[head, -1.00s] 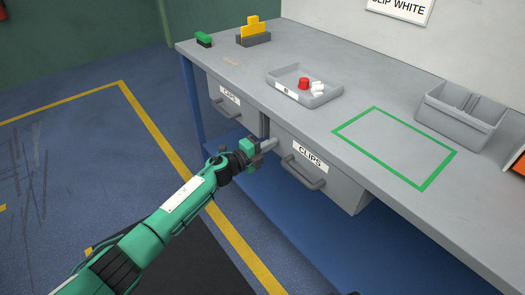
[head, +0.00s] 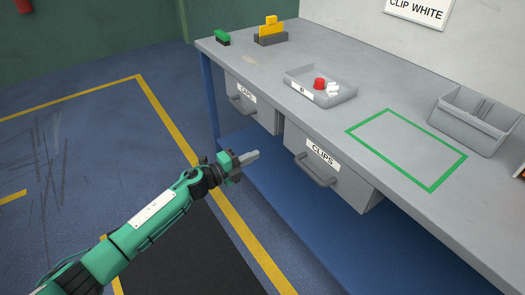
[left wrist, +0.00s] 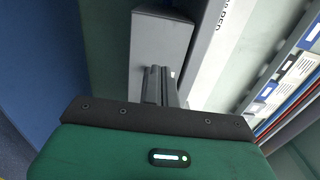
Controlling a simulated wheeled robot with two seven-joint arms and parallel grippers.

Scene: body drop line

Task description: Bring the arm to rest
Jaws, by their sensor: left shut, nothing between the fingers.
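My left arm, green and black, reaches in from the lower left in the head view. My left gripper (head: 250,157) is shut and empty, in front of the bench and left of the drawer labelled CLIPS (head: 332,168). No contact with the drawer or its handle shows. In the left wrist view the closed fingers (left wrist: 158,85) point toward a grey box-like face whose identity I cannot tell. My right gripper is not in view.
The grey bench (head: 400,105) bears a tray (head: 335,96) with a red piece and white pieces, a green outlined rectangle (head: 406,150), and a grey divided bin (head: 474,124). A CAPS drawer (head: 252,108) hangs farther back. The floor (head: 80,140) at left is open.

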